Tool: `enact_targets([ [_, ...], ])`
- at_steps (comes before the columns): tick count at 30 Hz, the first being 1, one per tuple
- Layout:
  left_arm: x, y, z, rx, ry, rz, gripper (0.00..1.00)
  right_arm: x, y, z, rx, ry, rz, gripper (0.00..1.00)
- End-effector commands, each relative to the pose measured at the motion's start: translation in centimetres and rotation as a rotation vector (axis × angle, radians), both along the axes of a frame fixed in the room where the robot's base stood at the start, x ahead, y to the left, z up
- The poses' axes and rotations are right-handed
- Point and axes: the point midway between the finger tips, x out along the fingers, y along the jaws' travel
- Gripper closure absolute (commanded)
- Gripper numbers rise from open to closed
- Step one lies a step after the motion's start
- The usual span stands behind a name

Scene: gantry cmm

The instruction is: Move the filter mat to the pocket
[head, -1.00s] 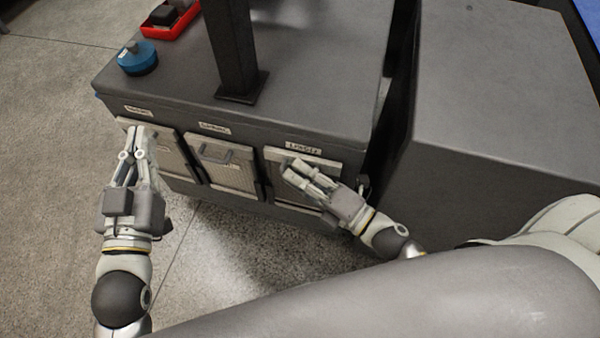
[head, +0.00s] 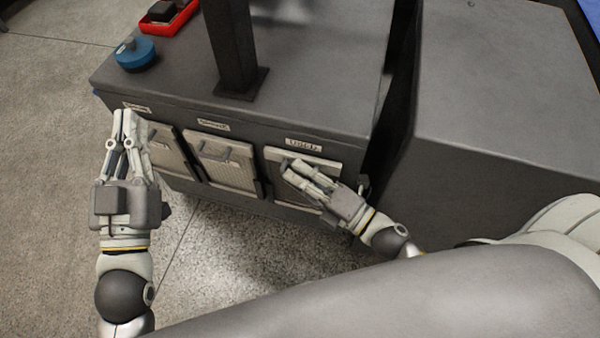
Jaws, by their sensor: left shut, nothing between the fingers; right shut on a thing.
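The filter mat (head: 318,171) is a pale panel in a frame at the right end of the cabinet front, under a label that seems to read "USED". My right gripper (head: 290,167) is shut on it near its upper left, and its fingers hide part of the panel. It sits at or against the front pocket; I cannot tell how deep. My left gripper (head: 125,117) is shut and empty, beside the leftmost panel (head: 170,152) and partly covering that panel's left side.
A middle panel (head: 226,164) with a handle sits between the outer two. The dark grey cabinet top (head: 310,90) carries a post (head: 234,60), a blue round object (head: 134,54) and a red tray (head: 168,22). A large grey block (head: 500,110) stands at right. Floor at left is clear.

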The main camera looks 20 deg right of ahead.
Motion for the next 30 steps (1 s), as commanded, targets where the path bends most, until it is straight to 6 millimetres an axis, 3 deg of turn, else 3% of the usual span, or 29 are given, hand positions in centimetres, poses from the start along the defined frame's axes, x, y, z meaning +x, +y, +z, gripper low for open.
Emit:
enact_targets([
  [12,-0.6,0.0,1.7,-0.025,-0.093,-0.004,1.00,0.0,0.0,-0.5,0.001,-0.002,0.000,1.00],
  [24,-0.8,0.0,2.0,-0.032,-0.115,-0.005,1.00,0.0,0.0,-0.5,0.001,-0.001,0.000,1.00],
  [25,-0.8,0.0,2.0,-0.032,-0.115,-0.005,1.00,0.0,0.0,-0.5,0.001,-0.001,0.000,0.88],
  [30,-0.8,0.0,2.0,-0.032,-0.112,-0.005,1.00,0.0,0.0,-0.5,0.001,-0.001,0.000,0.66],
])
